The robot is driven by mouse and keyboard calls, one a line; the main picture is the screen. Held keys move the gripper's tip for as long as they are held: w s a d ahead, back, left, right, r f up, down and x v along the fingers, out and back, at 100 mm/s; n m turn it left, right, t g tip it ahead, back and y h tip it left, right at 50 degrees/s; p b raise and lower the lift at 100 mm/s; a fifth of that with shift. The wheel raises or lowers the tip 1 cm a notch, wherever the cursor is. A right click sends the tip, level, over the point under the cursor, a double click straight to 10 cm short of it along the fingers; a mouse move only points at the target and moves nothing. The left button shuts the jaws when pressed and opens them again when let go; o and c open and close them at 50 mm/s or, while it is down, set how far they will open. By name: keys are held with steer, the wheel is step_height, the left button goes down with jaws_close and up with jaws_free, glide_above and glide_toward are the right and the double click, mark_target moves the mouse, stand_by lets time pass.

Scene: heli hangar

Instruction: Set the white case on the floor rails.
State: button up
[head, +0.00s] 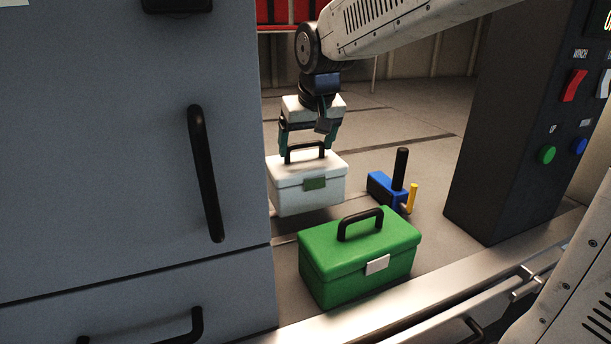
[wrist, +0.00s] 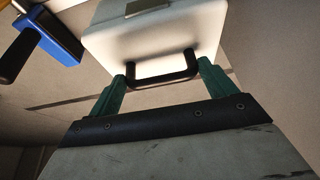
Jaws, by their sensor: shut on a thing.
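In the wrist view the white case (wrist: 155,35) is at the top, with the handle between the fingertips of my gripper (wrist: 163,80). A dark strip of the floor rails (head: 410,143) shows behind on the floor. I cannot tell the exact gap below the case.
A green case (head: 359,257) stands in front. A blue device (head: 381,188) with a black post and yellow lever stands to the right. A grey cabinet (head: 120,130) is close on the left. A dark control panel (head: 512,130) stands at right. The floor behind is open.

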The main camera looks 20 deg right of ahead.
mark_target(307, 163)
steer(key=shift+f, duration=2.75)
steer(key=o, duration=1.9)
